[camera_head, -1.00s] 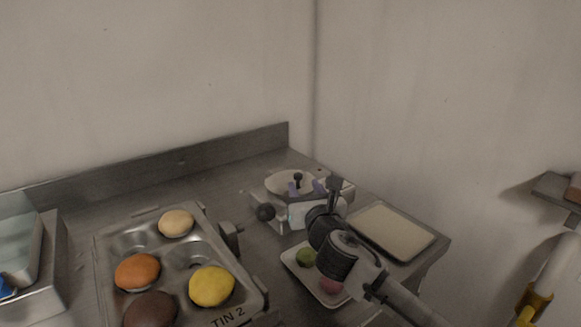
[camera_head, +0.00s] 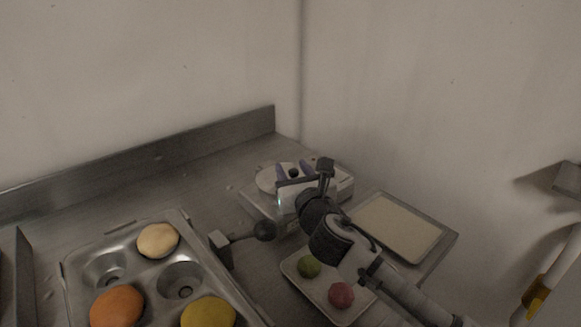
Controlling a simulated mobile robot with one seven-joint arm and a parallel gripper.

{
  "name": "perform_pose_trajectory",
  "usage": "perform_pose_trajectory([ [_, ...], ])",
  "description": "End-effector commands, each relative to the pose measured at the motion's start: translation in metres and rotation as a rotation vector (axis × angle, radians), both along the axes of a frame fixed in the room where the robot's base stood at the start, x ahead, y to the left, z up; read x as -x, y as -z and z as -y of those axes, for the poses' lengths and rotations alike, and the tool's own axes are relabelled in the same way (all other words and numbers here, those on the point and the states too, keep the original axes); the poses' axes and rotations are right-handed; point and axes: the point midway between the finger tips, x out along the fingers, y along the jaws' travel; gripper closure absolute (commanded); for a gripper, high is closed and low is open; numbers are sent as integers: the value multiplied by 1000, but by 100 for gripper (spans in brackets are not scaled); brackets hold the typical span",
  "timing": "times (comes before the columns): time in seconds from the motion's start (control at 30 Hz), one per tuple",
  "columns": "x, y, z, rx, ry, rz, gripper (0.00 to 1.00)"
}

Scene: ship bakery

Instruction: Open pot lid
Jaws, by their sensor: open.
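A pot with a pale lid (camera_head: 267,181) stands near the back corner of the metal counter. The lid has a small dark knob (camera_head: 293,172) on top, and the lid looks seated on the pot. My gripper (camera_head: 294,169) is over the lid with its purple-grey fingers apart, one on each side of the knob. Whether the fingers touch the knob cannot be told. My gripper body and arm hide the near right part of the pot.
A muffin tin (camera_head: 197,247) with several buns is at front left. A small plate (camera_head: 318,289) holds a green and a pink round. A flat tray (camera_head: 441,233) lies at right.

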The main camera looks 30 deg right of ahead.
Motion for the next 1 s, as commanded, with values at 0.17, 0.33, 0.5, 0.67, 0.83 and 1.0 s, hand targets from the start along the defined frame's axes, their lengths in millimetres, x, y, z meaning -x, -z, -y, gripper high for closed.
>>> perform_pose_trajectory([
  [0.17,0,0,0,0,0,0,60],
  [0.33,0,0,0,-1,0,0,78],
  [0.5,0,0,0,-1,0,0,100],
  [0.67,0,0,0,-1,-1,0,100],
  [0.83,-2,-2,-1,2,-1,-8,100],
  [1.0,-10,-7,-7,8,-4,-44,100],
])
